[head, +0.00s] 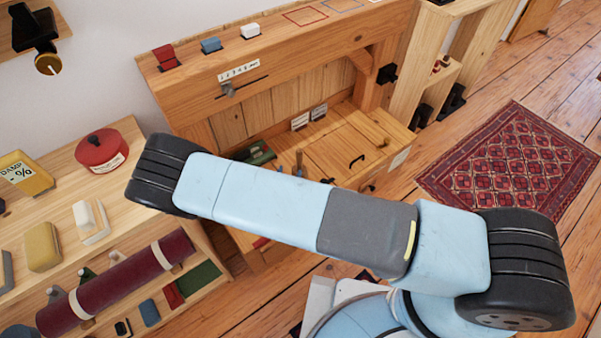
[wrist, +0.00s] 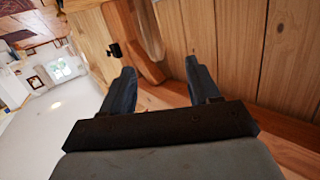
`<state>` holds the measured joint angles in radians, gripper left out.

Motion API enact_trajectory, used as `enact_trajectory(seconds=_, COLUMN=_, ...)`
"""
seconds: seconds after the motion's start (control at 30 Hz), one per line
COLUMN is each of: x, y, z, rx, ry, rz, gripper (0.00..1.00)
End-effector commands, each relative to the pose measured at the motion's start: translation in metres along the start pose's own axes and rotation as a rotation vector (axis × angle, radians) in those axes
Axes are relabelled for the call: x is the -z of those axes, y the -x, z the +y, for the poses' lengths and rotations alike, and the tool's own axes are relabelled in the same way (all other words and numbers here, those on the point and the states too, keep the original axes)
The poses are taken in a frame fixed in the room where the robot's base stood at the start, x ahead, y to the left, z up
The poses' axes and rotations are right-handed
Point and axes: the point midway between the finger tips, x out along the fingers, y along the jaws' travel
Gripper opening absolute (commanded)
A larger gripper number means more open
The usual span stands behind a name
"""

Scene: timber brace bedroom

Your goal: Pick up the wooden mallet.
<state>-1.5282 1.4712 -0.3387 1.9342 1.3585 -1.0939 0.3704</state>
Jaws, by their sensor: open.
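I cannot clearly make out a wooden mallet in either view. Small dark items, including an upright grey one (head: 299,163), stand on the wooden workbench (head: 335,150) in the head view, partly behind my arm. My gripper (wrist: 160,72) shows in the wrist view with its two dark fingers spread apart and nothing between them. Wooden boards lie beyond the fingers. The gripper does not show in the head view, where my pale blue arm crosses the middle.
Red, blue and white blocks sit on the bench's upper ledge. A red patterned rug (head: 510,160) lies on open floor at right.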

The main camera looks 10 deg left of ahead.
Motion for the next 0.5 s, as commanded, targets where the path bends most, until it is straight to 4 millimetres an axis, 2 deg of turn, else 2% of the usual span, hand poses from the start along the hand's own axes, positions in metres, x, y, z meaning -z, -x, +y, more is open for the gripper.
enact_trajectory(seconds=0.1, x=-0.016, y=0.011, z=0.009, rx=0.037, ry=0.034, rz=0.081, gripper=0.61)
enact_trajectory(seconds=0.3, x=-0.025, y=0.019, z=0.018, rx=0.073, ry=0.06, rz=0.162, gripper=0.61)
enact_trajectory(seconds=0.4, x=-0.025, y=0.017, z=0.019, rx=0.079, ry=0.062, rz=0.177, gripper=0.61)
enact_trajectory(seconds=0.5, x=-0.024, y=0.006, z=0.018, rx=0.079, ry=0.062, rz=0.179, gripper=0.61)
